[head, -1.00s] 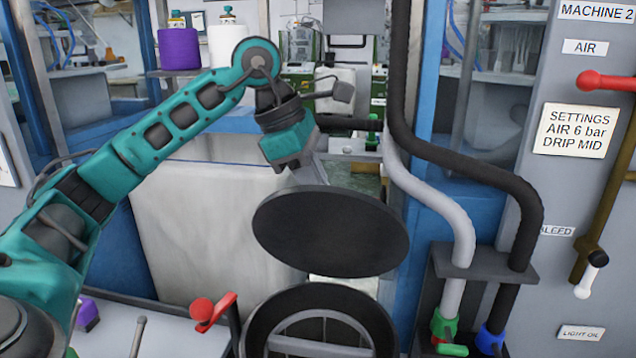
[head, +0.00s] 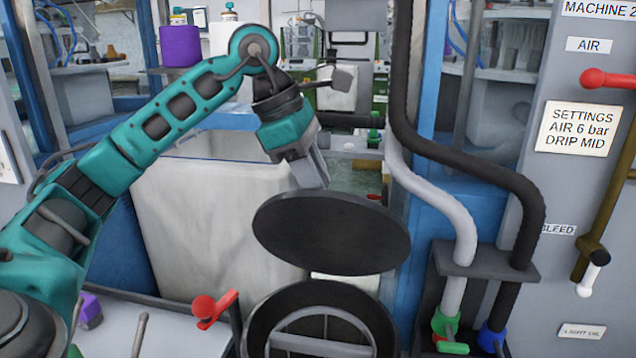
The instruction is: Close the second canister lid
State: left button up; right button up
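A round dark lid (head: 331,234) stands tilted open above a dark round canister (head: 322,322) at the bottom middle of the head view. The canister's mouth shows, with a light inner part. My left gripper (head: 311,176) reaches in from the left and points down just behind the lid's upper edge. Its fingertips are partly hidden by the lid, and I cannot tell whether they touch it or how far apart they are. My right gripper is not in view. Only one lidded canister is clearly visible.
A red-knobbed lever (head: 212,309) stands left of the canister. Black and grey hoses run down to a bracket (head: 484,262) at the right, beside a grey machine panel (head: 580,190). A large whitish bin (head: 205,225) stands behind, under my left arm.

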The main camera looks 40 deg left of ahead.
pick_arm(q)
jog(key=p+v, duration=0.2)
jog(key=v, duration=0.9)
jog(key=shift+r, duration=0.3)
jog(key=shift+s, duration=0.1)
